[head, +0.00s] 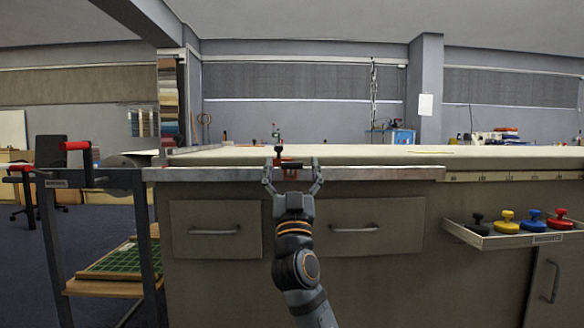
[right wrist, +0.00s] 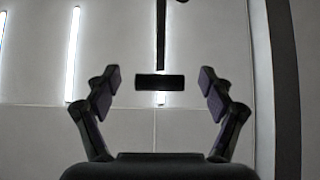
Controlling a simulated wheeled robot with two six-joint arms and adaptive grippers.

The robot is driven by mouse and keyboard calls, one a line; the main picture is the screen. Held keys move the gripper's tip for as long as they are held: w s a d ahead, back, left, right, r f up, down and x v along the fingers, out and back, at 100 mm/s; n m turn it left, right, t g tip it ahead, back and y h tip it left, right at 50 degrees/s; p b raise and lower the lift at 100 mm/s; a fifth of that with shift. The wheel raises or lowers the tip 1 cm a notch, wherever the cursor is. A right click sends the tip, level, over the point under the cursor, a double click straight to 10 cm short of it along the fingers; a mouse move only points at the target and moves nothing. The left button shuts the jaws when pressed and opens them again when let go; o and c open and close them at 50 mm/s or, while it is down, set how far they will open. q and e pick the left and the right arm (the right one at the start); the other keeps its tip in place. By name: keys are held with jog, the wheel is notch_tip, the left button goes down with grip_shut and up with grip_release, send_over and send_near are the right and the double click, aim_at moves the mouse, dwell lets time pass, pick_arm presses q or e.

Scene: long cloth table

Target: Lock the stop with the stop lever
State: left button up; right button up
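My right gripper (head: 292,172) is in front of the table's front edge, fingers pointing up and spread open. Between its fingertips in the head view is a dark crossbar (head: 291,165) with a red part just beside it, at the metal rail; I take this for the stop with its lever. A thin dark upright piece (head: 277,148) rises beside it. In the right wrist view a short black bar (right wrist: 160,82) and a thin black rod (right wrist: 161,35) show between the open fingers (right wrist: 160,95), with visible gaps on both sides. Whether the lever is locked cannot be told. My left gripper is not in view.
The metal rail (head: 390,173) runs along the front of the long table (head: 350,154). Drawers (head: 212,229) lie below. A tray (head: 515,240) with black, yellow, blue and red knobbed pieces juts out at the right. A dark frame with a red handle (head: 75,146) stands at the left.

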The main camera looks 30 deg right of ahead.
jog(key=v, duration=1.2)
